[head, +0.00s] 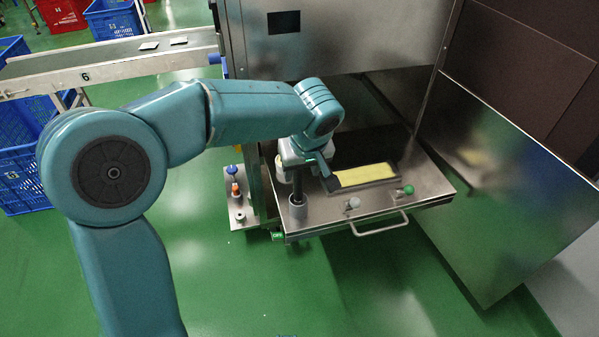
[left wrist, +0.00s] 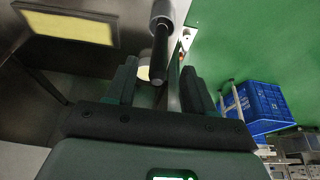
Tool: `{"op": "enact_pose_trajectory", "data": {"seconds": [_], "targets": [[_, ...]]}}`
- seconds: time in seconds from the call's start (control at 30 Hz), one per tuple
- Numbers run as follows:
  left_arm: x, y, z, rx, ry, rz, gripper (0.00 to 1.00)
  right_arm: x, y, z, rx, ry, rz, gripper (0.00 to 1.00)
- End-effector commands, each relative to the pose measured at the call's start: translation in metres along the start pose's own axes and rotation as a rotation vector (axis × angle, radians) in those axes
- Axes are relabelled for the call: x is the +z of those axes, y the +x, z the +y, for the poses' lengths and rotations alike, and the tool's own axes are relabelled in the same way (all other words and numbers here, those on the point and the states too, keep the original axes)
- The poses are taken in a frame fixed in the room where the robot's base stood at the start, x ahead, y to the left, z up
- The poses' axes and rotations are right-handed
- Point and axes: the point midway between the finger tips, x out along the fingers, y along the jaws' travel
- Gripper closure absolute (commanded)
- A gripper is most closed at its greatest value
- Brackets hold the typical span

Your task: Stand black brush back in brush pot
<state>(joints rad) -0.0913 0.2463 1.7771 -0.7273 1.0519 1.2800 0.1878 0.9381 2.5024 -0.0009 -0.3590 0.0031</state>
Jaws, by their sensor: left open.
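The black brush (head: 297,186) stands upright in the brush pot (head: 298,211), a small grey metal cylinder at the left front of the steel shelf. My left gripper (head: 304,166) is above the pot, around the top of the brush. In the left wrist view the brush handle (left wrist: 159,50) runs from the pot (left wrist: 162,10) to between the two dark fingers of my gripper (left wrist: 160,70). The fingers are open, with visible gaps beside the handle. The brush's lower end is hidden in the pot. My right gripper is not in view.
A yellow pad in a frame (head: 365,175) lies on the shelf, right of the pot. Green (head: 408,190) and grey (head: 353,203) knobs and a front handle (head: 380,227) are nearby. The steel machine wall (head: 340,45) rises behind. A cream round part (head: 283,168) stands close by.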

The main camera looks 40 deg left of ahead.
Motion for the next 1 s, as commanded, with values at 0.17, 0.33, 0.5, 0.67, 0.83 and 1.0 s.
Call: {"op": "enact_pose_trajectory", "data": {"seconds": [0.17, 0.33, 0.5, 0.67, 0.83, 1.0], "targets": [[-0.001, -0.035, 0.001, 0.002, 0.000, 0.001, 0.47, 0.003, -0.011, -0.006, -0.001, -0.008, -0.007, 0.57], [0.000, -0.046, 0.000, 0.001, 0.000, 0.000, 0.47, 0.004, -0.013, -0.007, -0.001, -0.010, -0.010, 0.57], [0.008, -0.034, 0.004, 0.005, 0.034, -0.024, 0.47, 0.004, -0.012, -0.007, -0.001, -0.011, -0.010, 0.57], [0.080, 0.051, 0.031, 0.096, 0.274, -0.208, 0.47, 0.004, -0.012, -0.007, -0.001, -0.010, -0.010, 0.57], [0.219, 0.158, 0.026, 0.317, 0.506, -0.453, 0.47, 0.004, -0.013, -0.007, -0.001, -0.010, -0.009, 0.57], [0.307, 0.206, -0.013, 0.428, 0.574, -0.493, 0.47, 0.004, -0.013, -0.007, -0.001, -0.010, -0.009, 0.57]]}}
